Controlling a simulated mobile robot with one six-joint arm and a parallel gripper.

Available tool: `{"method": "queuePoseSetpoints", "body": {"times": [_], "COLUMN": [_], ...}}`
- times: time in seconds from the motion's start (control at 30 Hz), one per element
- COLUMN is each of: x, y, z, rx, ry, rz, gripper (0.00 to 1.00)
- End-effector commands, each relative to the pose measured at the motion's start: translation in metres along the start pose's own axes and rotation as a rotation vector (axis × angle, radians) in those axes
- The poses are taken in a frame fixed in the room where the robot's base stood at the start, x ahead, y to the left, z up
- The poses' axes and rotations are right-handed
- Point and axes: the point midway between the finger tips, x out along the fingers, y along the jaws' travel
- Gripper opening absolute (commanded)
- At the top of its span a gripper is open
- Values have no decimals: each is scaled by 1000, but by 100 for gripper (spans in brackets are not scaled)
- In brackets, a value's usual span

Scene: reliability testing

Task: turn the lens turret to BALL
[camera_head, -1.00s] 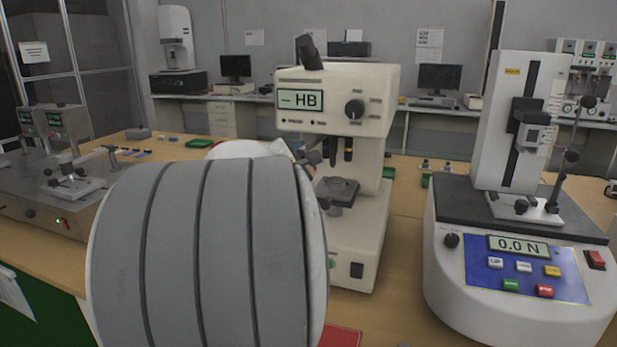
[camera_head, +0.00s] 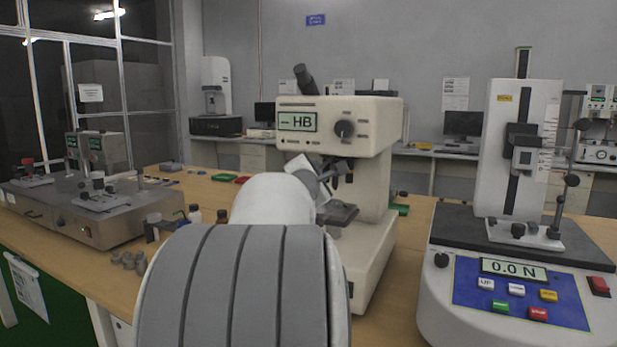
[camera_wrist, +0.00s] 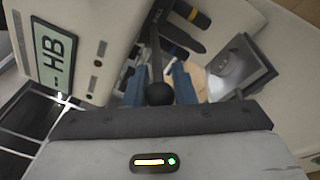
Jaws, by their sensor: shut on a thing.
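The hardness tester (camera_head: 375,112) is a cream machine whose display reads "-- HB". Under its head is the lens turret, with dark, yellow-banded barrels (camera_wrist: 182,30) in the wrist view. A thin dark rod ending in a black ball (camera_wrist: 160,94) reaches from the turret side toward me. My gripper (camera_wrist: 158,84) has its blue fingers on either side of this rod and is shut on it; the exact contact is partly hidden. In the head view my gripper (camera_head: 328,176) is beside the turret, mostly behind my arm.
A grey specimen stage (camera_wrist: 238,68) sits close below and right of the turret. A force tester (camera_head: 490,165) reading "0.0 N" stands at right. Small dark pieces (camera_head: 128,260) lie on the bench at left.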

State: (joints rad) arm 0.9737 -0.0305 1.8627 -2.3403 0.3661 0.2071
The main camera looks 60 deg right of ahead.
Motion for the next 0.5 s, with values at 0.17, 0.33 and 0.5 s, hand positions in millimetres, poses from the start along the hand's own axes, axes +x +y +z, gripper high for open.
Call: {"method": "queuePoseSetpoints", "body": {"times": [0.17,0.33,0.5], "x": [-1,-2,-3], "y": [6,7,8], "z": [-2,-7,-9], "rx": [1,1,1], "ry": [2,10,14], "rz": [9,12,13], "gripper": [27,41,45]}}
